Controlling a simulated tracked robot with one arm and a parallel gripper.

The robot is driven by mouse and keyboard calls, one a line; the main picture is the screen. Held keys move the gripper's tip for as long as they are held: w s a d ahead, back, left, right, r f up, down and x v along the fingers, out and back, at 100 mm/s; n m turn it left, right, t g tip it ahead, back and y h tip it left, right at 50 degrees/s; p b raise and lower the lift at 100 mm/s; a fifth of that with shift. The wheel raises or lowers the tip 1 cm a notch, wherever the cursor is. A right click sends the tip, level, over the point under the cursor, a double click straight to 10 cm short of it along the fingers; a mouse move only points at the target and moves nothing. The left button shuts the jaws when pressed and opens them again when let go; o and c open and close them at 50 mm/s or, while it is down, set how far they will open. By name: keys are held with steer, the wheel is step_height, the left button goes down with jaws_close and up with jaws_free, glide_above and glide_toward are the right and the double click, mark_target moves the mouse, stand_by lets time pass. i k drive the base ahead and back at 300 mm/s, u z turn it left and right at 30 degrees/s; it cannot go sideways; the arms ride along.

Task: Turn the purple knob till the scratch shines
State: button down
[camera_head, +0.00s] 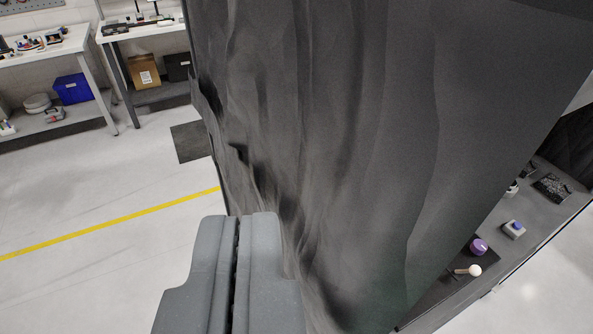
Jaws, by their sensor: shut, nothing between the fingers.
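The purple knob (479,246) is small and far off at the lower right, on a dark bench top beyond the edge of a large dark curtain (360,130). My gripper (245,218) is at the bottom centre-left, its two grey fingers pressed together with nothing between them. It is well to the left of the knob and apart from it, with the curtain between them in the picture. No scratch shows in this view; the mirror cannot be made out.
By the knob are a white ball-ended lever (474,270) and a grey box with a blue-purple button (514,229). The curtain fills the middle. Open floor with a yellow line (110,224) lies at left; workbenches (50,45) with a blue bin (72,88) stand behind.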

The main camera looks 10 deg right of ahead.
mark_target(478, 246)
steer(key=u, duration=1.35)
steer(key=k, duration=1.35)
steer(key=z, duration=1.15)
steer(key=i, duration=0.5)
